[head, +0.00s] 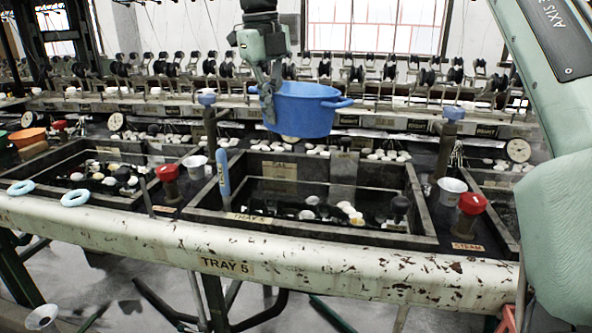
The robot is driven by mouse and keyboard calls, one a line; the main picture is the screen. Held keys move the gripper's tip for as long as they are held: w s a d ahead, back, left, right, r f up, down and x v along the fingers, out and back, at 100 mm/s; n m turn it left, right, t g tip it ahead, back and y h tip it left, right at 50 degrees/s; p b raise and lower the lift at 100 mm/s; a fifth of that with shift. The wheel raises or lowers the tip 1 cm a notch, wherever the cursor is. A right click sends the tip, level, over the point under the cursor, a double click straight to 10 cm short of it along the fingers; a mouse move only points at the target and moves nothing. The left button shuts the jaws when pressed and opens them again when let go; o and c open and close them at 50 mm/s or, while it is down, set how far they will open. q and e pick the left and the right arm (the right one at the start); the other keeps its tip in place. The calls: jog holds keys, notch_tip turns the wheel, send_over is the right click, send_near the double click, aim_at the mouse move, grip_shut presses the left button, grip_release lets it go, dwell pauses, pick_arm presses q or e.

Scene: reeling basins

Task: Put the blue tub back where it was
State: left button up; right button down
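The blue tub (305,112) hangs upright in the head view, above the back part of the middle basin. It has a small handle on its right side. My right gripper (268,100) comes down from the top of the picture. My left gripper is not in view.
The middle basin (420,215) holds dark water and pale cocoons. Red-topped valves (471,204), white funnels (452,186) and blue-capped posts (208,100) stand around it. Reeling machinery lines the back.

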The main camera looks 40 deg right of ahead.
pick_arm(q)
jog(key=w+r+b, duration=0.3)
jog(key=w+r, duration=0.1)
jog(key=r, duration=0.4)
pick_arm(e)
jog(key=s+a+m+g+y, duration=0.1)
jog(key=s+a+m, duration=0.5)
jog(key=m, duration=0.6)
jog(key=s+a+m+y, duration=0.1)
jog(key=s+a+m, duration=0.5)
jog(key=m, duration=0.7)
pick_arm(q)
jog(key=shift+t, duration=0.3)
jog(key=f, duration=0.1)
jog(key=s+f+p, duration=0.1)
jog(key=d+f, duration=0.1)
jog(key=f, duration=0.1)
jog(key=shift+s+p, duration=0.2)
jog(key=shift+p, duration=0.2)
pick_arm(e)
jog(key=s+d+f, duration=0.1)
jog(key=d+f, duration=1)
jog(key=f, duration=0.1)
jog(key=shift+s+d, duration=0.15)
jog(key=shift+d, duration=0.15)
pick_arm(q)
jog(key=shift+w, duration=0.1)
